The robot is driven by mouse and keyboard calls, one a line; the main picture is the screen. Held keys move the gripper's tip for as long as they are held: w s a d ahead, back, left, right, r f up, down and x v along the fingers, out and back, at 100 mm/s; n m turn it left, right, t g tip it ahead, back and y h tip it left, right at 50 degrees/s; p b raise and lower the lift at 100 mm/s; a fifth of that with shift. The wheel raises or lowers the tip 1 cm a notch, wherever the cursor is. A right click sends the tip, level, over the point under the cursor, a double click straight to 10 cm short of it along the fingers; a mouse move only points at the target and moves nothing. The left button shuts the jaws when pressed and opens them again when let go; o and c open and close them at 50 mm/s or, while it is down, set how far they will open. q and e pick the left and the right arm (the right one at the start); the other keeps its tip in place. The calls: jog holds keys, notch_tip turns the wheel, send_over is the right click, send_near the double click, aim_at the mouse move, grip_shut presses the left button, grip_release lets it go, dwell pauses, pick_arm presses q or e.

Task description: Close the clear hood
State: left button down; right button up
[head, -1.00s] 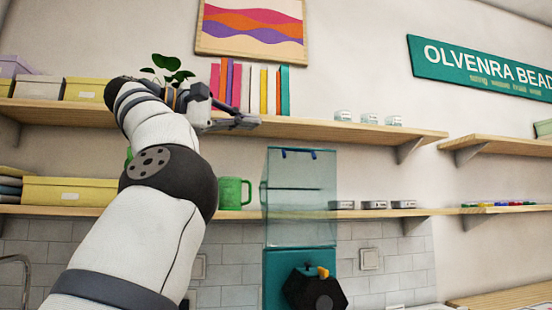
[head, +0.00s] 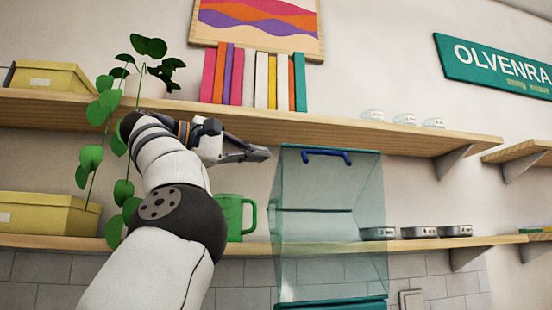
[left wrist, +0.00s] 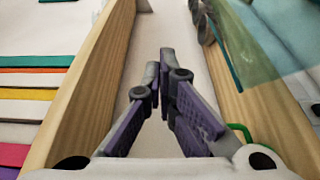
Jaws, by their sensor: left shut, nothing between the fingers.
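The clear hood (head: 330,225) is a teal-tinted see-through box, raised upright in front of the shelves, with a dark blue handle (head: 327,154) along its top edge. Its teal base (head: 335,305) only just shows at the bottom. My left gripper (head: 262,154) is shut and empty, left of the hood's top edge and near handle height, apart from the handle in the picture. In the left wrist view my left gripper (left wrist: 160,65) has its fingers together, and a pane of the hood (left wrist: 252,45) shows at the upper right. My right gripper is not in view.
The upper shelf (head: 330,130) carries books (head: 235,75), a trailing plant (head: 93,157) and small jars. The lower shelf (head: 260,246) carries a yellow box (head: 45,213), a green mug (head: 230,215) and tins (head: 420,232). My left arm is close to plant and mug.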

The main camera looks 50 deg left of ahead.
pick_arm(q)
send_over(297, 183)
jog(key=w+a, duration=0.2)
jog(key=a, duration=0.2)
jog(key=shift+w+d+p, duration=0.1)
jog(key=shift+w+p, duration=0.05)
jog(key=shift+p, duration=0.2)
jog(key=shift+s+d, duration=0.5)
jog(key=shift+d, duration=0.35)
jog(key=shift+s+d, duration=0.45)
jog(key=shift+d, duration=0.4)
